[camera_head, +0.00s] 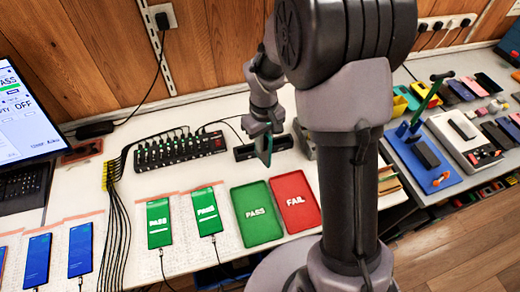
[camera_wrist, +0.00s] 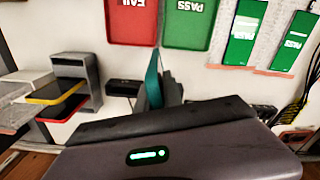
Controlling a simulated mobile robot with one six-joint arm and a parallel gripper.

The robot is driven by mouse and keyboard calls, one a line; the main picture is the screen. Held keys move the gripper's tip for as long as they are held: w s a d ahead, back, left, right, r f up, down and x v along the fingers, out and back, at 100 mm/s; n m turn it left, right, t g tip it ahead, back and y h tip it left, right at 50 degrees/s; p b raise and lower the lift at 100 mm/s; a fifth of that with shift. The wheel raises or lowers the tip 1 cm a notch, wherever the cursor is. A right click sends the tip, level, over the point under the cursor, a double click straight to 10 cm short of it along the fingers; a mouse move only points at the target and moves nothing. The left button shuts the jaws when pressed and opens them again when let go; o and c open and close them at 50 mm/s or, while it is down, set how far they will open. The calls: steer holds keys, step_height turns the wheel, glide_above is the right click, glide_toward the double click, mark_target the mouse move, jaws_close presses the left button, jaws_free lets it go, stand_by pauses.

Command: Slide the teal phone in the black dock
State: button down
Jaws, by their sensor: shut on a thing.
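The teal phone (camera_head: 267,154) is upright, edge-on, in my gripper (camera_head: 266,132), which is shut on it. In the wrist view the phone (camera_wrist: 153,82) shows as a thin teal strip against my gripper (camera_wrist: 163,92). The black dock (camera_head: 244,153) is a low dark bar at the back of the white table, and the phone hangs in front of its middle. Part of the dock (camera_wrist: 122,88) also shows beside the phone in the wrist view. My gripper and the phone hide the dock's middle, so I cannot tell whether the phone touches it.
Green PASS (camera_head: 257,232) and red FAIL (camera_head: 296,222) trays lie in front of the dock. A black multi-port hub (camera_head: 178,150) with cables stands left. Green-screen phones (camera_head: 159,222) lie on mats at front left. A grey stand (camera_wrist: 78,68) is close by in the wrist view.

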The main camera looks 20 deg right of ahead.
steer(key=w+d+f+n, duration=0.4)
steer(key=w+d+n, duration=0.5)
steer(key=n, duration=0.5)
steer(key=shift+w+d+f+b, duration=0.35)
steer(key=shift+w+f, duration=0.05)
steer(key=shift+w, duration=0.15)
steer(key=shift+f+p, duration=0.15)
steer(key=shift+p, duration=0.25)
steer(key=shift+f, duration=0.2)
stand_by(0.4)
steer(key=shift+f, duration=0.5)
steer(key=shift+f+b, duration=0.1)
steer(key=shift+b, duration=0.2)
steer(key=shift+f, duration=0.55)
